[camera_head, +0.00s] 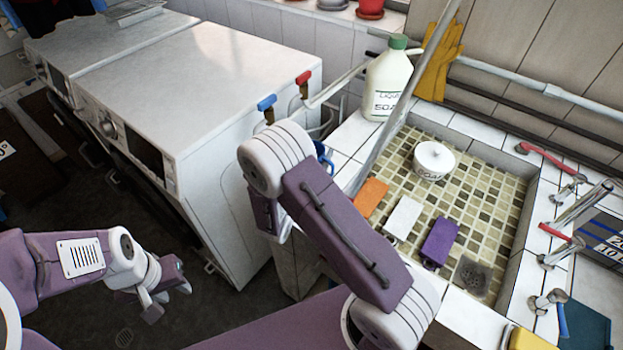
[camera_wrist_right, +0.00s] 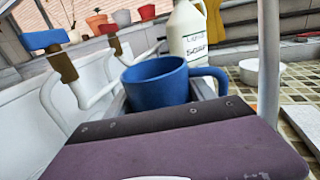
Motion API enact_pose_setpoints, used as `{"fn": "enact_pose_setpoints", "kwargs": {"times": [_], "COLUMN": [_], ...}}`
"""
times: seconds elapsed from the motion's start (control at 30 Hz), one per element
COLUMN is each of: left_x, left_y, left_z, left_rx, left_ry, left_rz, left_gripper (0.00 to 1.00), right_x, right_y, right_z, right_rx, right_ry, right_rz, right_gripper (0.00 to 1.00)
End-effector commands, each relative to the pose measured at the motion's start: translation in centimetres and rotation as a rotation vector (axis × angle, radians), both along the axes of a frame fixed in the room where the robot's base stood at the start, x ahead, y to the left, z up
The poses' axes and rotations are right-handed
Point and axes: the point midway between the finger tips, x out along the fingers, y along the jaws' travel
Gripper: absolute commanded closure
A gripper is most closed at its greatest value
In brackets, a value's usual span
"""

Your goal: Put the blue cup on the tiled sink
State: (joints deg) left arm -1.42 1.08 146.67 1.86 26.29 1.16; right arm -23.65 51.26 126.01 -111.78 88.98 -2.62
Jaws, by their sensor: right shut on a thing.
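The blue cup (camera_wrist_right: 158,84) stands upright just beyond the purple body of my right gripper (camera_wrist_right: 165,115) in the right wrist view, its handle to the right. In the head view only a bit of the cup (camera_head: 324,158) shows behind my right arm, between the white machine and the sink edge. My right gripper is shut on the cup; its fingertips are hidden. The tiled sink (camera_head: 480,200) lies to the right of the cup, with a beige and brown mosaic floor. My left gripper (camera_head: 169,298) is open and empty, low at the left over the dark floor.
A soap bottle (camera_head: 387,85) stands on the sink's back left corner. The sink holds a white soap bowl (camera_head: 433,160) and orange (camera_head: 371,197), white (camera_head: 403,217) and purple (camera_head: 439,240) blocks. A grey pole (camera_head: 405,100) slants by the left edge. Taps (camera_head: 580,205) line the right.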

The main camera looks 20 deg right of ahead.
Motion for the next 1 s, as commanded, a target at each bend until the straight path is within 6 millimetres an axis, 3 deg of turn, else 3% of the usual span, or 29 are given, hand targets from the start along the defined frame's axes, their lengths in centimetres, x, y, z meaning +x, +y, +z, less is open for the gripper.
{"fn": "enact_pose_setpoints", "kwargs": {"times": [0.1,0.27,0.47,0.87,0.9,0.97,1.0], "left_x": [0.0,0.0,0.0,0.0,0.0,0.0,0.0], "left_y": [0.0,0.0,0.0,0.0,0.0,0.0,0.0], "left_z": [-0.4,-0.5,-1.1,-1.4,-1.3,-1.3,-1.3], "left_rx": [0.0,0.0,0.0,0.0,0.0,0.0,0.0], "left_ry": [0.0,0.0,0.0,0.0,0.0,0.0,0.0], "left_rz": [0.0,0.0,0.0,0.0,0.0,0.0,0.0], "left_gripper": [0.64,0.64,0.64,0.64,0.64,0.64,0.64], "right_x": [0.0,0.0,0.0,0.0,0.0,0.0,0.0], "right_y": [0.0,0.0,0.0,0.0,0.0,0.0,0.0], "right_z": [-2.0,-2.7,-6.1,-6.8,-6.7,-6.6,-6.6], "right_rx": [0.0,0.0,0.0,0.001,0.001,0.001,0.001], "right_ry": [0.001,0.0,0.0,-0.001,-0.001,-0.001,-0.001], "right_rz": [0.0,0.0,0.0,0.0,0.0,0.0,0.0], "right_gripper": [0.78,0.78,0.78,0.78,0.29,0.16,0.16]}}
